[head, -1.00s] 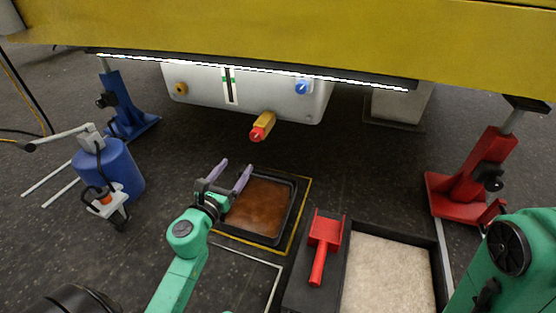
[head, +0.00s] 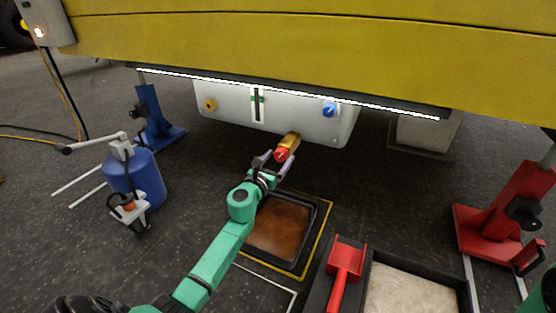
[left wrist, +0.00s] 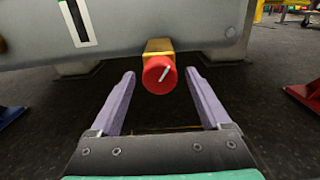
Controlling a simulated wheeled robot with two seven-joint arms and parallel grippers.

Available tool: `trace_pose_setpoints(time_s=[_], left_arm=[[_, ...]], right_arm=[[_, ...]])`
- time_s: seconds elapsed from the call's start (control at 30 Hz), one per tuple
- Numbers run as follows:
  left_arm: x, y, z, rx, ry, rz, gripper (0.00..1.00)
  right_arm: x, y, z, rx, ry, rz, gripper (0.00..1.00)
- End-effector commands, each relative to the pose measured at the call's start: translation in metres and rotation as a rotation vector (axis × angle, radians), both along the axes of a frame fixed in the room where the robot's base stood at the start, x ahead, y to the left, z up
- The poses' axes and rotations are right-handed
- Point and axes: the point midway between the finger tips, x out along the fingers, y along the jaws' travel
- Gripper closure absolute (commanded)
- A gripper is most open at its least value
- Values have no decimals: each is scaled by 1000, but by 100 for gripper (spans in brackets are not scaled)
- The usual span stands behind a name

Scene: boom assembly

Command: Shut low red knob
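The low red knob (head: 281,155) sits on the end of a brass-coloured valve (head: 291,141) under the grey tank (head: 235,105). In the left wrist view the red knob (left wrist: 159,75) faces me, with a pale slanted mark on its face. My left gripper (head: 274,162) is open. Its two purple fingers (left wrist: 160,84) stand on either side of the knob, with a gap on each side. The knob looks to be at or just beyond the fingertips; exact depth is hard to tell. My right gripper is out of view.
A black tray of brown liquid (head: 318,226) lies on the floor below the valve. A red scoop (head: 346,262), blue drum (head: 135,180) and red jack stand (head: 500,220) stand around.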

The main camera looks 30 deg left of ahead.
Motion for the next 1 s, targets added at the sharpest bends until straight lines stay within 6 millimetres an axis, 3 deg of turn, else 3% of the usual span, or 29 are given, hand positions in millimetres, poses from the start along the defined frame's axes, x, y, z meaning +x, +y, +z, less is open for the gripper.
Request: trace_pose_setpoints(time_s=[0.03, 0.2, 0.57, 1.0], left_arm=[[0, 0, 0, 0, 0, 0, 38], [0, 0, 0, -1, 0, 0, 100], [0, 0, 0, -44, -3, 0, 100], [-1, -1, 0, -349, -20, 0, 100]], right_arm=[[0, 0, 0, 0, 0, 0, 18], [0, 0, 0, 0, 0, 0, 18], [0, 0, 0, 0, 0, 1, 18], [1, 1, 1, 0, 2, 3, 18]])
